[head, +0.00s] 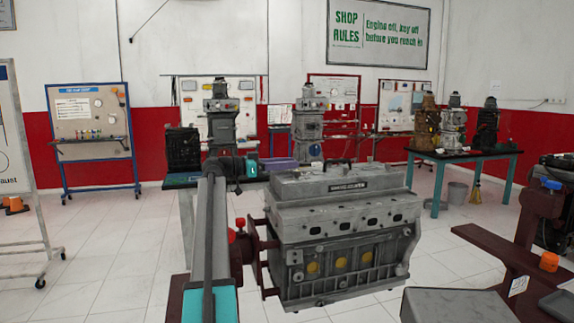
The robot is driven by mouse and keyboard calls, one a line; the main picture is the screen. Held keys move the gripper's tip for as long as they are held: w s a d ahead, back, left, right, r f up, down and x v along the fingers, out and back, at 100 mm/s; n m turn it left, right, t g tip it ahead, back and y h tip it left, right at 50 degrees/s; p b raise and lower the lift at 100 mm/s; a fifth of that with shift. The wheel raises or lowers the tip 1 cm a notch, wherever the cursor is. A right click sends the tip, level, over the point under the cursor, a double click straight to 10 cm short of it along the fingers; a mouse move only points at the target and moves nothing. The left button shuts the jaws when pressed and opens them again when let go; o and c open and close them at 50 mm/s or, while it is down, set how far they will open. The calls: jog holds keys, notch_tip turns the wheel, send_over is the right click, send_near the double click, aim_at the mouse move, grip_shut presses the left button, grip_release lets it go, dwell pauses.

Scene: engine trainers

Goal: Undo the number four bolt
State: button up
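A grey engine (340,225) is mounted on a dark red stand (262,245) in the middle of the head view. Its upper cover has a row of dark round openings along the side facing me and a dark handle-like part on top. No bolt numbers are readable, so I cannot tell which bolt is number four. My grey arm reaches forward on the engine's left, with its teal-capped wrist just beyond the engine's upper left corner. A purple-grey part (281,163) sits beside the wrist; I cannot make out gripper fingers or anything held.
A dark red stand with an orange part (548,261) is at the right. A grey box top (455,306) is at the bottom right. A teal table (467,160) with several engines stands behind. The tiled floor at left is mostly clear, beside a wheeled board (92,115).

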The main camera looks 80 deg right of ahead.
grip_shut()
jog(key=shift+a, duration=0.15)
